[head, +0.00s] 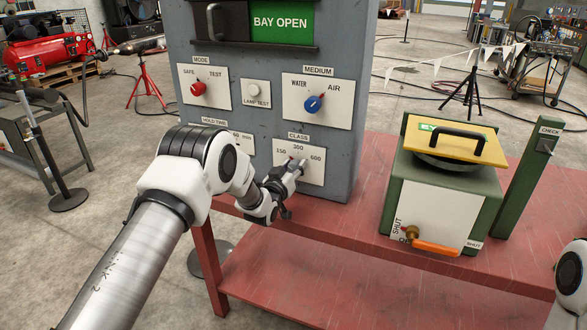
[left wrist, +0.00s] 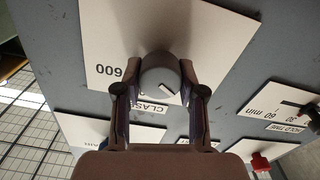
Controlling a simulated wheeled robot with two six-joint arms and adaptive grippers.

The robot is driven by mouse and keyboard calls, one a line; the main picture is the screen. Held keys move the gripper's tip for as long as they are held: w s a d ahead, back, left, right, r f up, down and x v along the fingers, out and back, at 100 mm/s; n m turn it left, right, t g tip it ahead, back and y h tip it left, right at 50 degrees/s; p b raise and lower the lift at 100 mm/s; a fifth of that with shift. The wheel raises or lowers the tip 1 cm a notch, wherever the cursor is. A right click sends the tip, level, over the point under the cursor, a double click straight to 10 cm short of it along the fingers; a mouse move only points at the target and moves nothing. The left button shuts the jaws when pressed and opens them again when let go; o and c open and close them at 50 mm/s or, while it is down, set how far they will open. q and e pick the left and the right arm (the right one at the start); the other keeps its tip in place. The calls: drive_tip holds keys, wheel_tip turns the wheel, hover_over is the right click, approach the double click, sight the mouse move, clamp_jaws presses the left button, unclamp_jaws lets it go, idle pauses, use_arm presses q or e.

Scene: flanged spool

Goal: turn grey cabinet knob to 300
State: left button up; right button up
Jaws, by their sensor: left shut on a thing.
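The grey knob (left wrist: 160,73) sits on the white CLASS plate (head: 314,172) low on the grey cabinet (head: 262,120). The plate is marked 150, 300 and 600. My left gripper (head: 294,168) is at this knob and mostly hides it in the head view. In the left wrist view, my left gripper (left wrist: 160,80) has one finger on each side of the knob, shut on it. That view is upside down, and a pale mark on the knob points to its lower right, roughly the 150 side. The 150 and 300 labels are hidden there. My right gripper is out of view.
Above are a red MODE knob (head: 198,88), a white lamp button (head: 254,90) and a blue MEDIUM knob (head: 313,104). My left arm covers part of the HOLD TIME plate. A green box (head: 484,199) with a yellow lid (head: 455,139) stands right on the red table (head: 370,201).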

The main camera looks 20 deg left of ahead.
use_arm(q)
drive_tip(key=m+b, duration=0.3)
drive_tip(key=m, duration=0.2)
drive_tip(key=shift+d+f+b, duration=0.1)
drive_tip(key=shift+f+b, duration=0.05)
drive_tip(key=shift+b, duration=0.2)
drive_tip(key=m+b, duration=0.2)
drive_tip(key=m, duration=0.2)
drive_tip(key=shift+d, duration=0.1)
drive_tip(key=shift+m+b, duration=0.55)
drive_tip(key=shift+m, duration=0.55)
drive_tip(key=o, duration=1.1)
drive_tip(key=shift+o, duration=0.2)
drive_tip(key=s, duration=1.2)
